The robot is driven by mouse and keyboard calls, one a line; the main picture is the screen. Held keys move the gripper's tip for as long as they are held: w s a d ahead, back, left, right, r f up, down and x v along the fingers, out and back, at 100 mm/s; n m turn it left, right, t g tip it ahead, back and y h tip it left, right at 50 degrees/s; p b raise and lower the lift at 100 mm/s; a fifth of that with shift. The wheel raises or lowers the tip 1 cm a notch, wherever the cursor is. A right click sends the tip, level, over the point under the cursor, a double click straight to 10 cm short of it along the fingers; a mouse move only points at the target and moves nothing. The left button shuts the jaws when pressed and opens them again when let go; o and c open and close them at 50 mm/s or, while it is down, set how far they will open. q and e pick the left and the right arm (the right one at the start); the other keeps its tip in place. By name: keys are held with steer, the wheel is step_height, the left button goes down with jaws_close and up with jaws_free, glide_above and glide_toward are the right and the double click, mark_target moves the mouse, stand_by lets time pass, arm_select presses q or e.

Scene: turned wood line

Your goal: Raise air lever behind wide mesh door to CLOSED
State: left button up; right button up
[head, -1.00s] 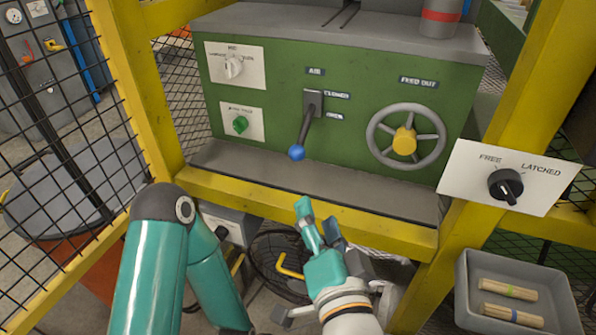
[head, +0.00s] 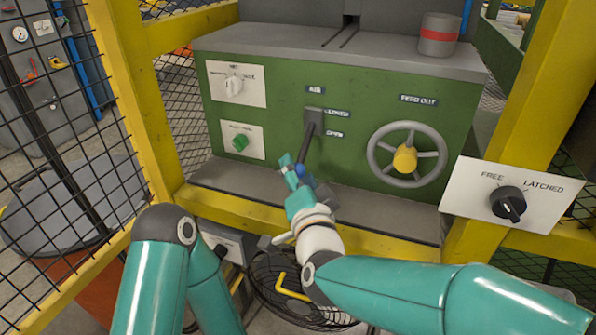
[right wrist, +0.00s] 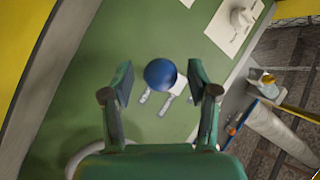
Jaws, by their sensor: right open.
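The air lever (head: 307,142) hangs down from its grey pivot block on the green panel (head: 275,120), slanting toward the lower left, below the OPEN label. Its blue ball knob is partly hidden behind my right gripper (head: 297,175) in the head view. In the right wrist view the blue knob (right wrist: 160,73) appears between the two open fingers of my right gripper (right wrist: 160,82), with gaps on both sides and no visible contact. Black mesh in a yellow frame (head: 75,140) stands at the left, and the front of the panel is uncovered. My left gripper is not visible.
A grey handwheel (head: 385,168) with a yellow hub is right of the lever. A FREE/LATCHED knob plate (head: 540,207) is on the right yellow post. A yellow rail (head: 215,205) and grey ledge (head: 385,213) run below the panel. A green knob (head: 240,142) is at left.

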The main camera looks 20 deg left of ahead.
steer(key=shift+w+a, duration=0.25)
steer(key=shift+w, duration=0.2)
jaws_close()
